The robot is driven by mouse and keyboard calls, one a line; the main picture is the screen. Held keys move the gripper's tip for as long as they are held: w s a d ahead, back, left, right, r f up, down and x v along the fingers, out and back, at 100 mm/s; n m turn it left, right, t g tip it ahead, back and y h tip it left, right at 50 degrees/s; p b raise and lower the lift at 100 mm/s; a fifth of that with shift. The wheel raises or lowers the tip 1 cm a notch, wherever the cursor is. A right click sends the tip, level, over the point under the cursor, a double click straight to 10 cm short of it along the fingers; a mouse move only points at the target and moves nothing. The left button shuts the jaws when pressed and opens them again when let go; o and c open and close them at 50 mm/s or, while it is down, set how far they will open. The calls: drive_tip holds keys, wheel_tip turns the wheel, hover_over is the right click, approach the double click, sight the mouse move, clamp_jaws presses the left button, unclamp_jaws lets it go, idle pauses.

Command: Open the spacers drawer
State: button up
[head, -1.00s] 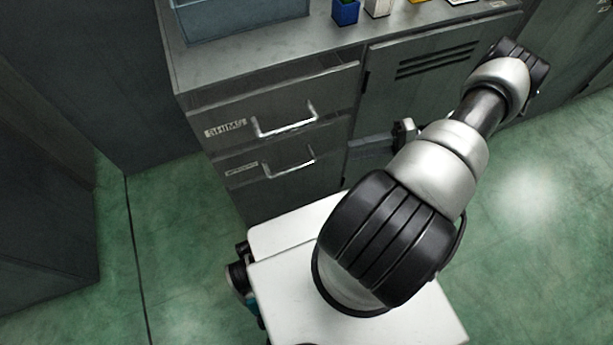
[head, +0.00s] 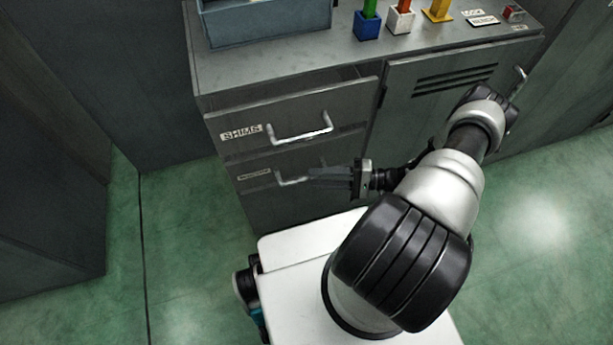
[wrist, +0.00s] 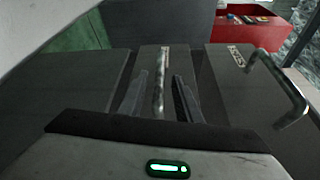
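The lower drawer (head: 250,186) of the grey cabinet is closed as far as I can see. Its small label (head: 254,175) is too small to read in the head view. Its bar handle (head: 290,179) also shows in the wrist view (wrist: 158,85), where it lies between the two finger tips. My gripper (head: 318,174) is open in front of this drawer, with a finger on each side of the handle. I cannot tell whether either finger touches the bar.
The SHIMS drawer (head: 285,115) above stands slightly out, with a dark gap behind its top edge; its handle (head: 300,132) juts out close to my gripper. A vented door (head: 425,110) is to the right. A blue bin (head: 265,22) and coloured blocks sit on top.

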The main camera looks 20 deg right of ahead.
sight(306, 178)
drive_tip(key=shift+x, duration=2)
clamp_jaws()
